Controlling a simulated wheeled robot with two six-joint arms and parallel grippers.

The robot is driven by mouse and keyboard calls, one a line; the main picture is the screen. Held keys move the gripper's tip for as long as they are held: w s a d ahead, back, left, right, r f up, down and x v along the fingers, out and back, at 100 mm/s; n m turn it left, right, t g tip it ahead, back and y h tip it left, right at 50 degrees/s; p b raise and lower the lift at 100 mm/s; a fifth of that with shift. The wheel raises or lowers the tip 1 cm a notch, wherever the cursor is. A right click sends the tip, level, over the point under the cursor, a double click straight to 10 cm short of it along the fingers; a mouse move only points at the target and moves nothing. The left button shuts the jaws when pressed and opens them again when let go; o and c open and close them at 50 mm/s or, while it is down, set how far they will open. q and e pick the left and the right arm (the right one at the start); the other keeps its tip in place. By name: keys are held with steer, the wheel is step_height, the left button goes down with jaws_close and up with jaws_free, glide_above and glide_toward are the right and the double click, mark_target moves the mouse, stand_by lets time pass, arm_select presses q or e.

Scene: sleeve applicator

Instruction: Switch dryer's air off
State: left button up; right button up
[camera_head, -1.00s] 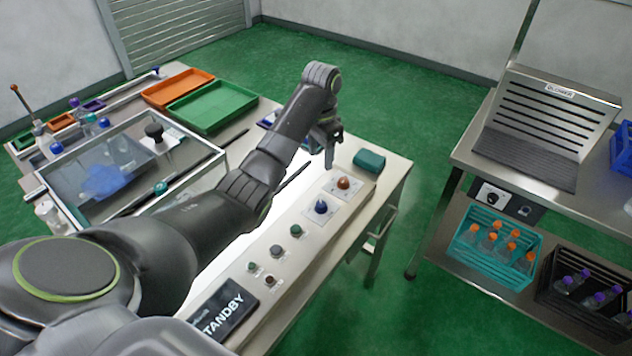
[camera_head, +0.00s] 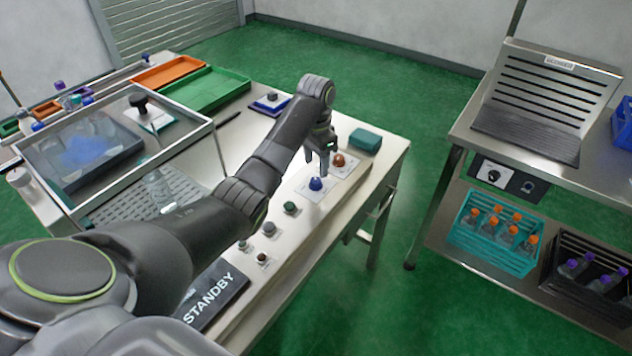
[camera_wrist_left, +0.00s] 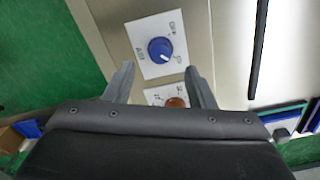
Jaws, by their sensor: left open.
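A blue knob (camera_head: 316,184) on a white label plate sits near the far end of the console. In the left wrist view the blue knob (camera_wrist_left: 160,50) is centred ahead of the fingers, its white pointer mark towards the lower right; the lettering is too small to read surely. A red-orange knob (camera_head: 338,160) sits just beyond it and shows partly between the fingers in the wrist view (camera_wrist_left: 176,102). My left gripper (camera_head: 319,168) is open and empty, fingers pointing down, close above the two knobs. My right gripper is not in view.
Push buttons (camera_head: 290,208) and a STANDBY display (camera_head: 213,298) lie along the console. A teal block (camera_head: 365,140) sits at its far end. At right a steel bench (camera_head: 610,165) carries a slotted blower, with a black knob (camera_head: 493,175) and bottle crates (camera_head: 490,245) below.

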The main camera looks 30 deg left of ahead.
mark_target(316, 180)
arm_select(q)
step_height(316, 180, down, 6)
steer(key=shift+r, duration=0.1)
steer(key=shift+c, duration=0.2)
steer(key=c, duration=0.9)
